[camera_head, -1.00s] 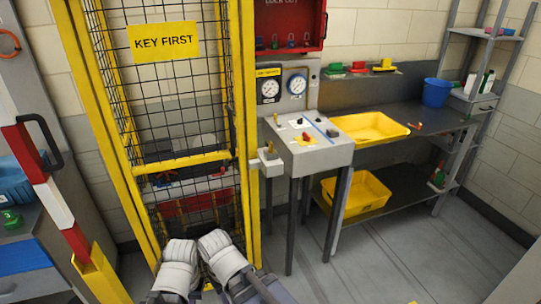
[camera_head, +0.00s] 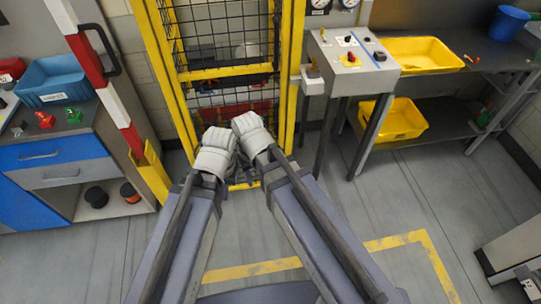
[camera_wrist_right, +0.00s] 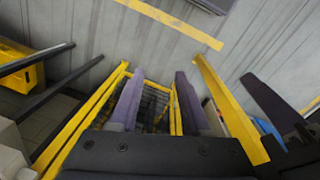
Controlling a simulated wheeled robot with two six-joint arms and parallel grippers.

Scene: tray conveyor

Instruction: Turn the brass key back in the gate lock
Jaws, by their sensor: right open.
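The yellow-framed mesh gate (camera_head: 224,76) stands ahead of my arms. The lock is a small pale box (camera_head: 313,84) on the gate's right post, with a small brass key (camera_head: 314,71) upright at its top. The key is too small to tell its turn. My left gripper (camera_head: 214,154) and right gripper (camera_head: 252,134) are side by side low in front of the gate, left of and apart from the lock. White wrist parts hide their jaws in the head view. In the right wrist view, the right gripper (camera_wrist_right: 158,82) has its fingers apart with nothing between them.
A grey control box (camera_head: 350,60) on legs stands just right of the lock. A dark bench with a yellow tray (camera_head: 420,54) is further right. A red-and-white barrier post (camera_head: 100,75) and blue-drawer cabinet (camera_head: 58,152) stand left.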

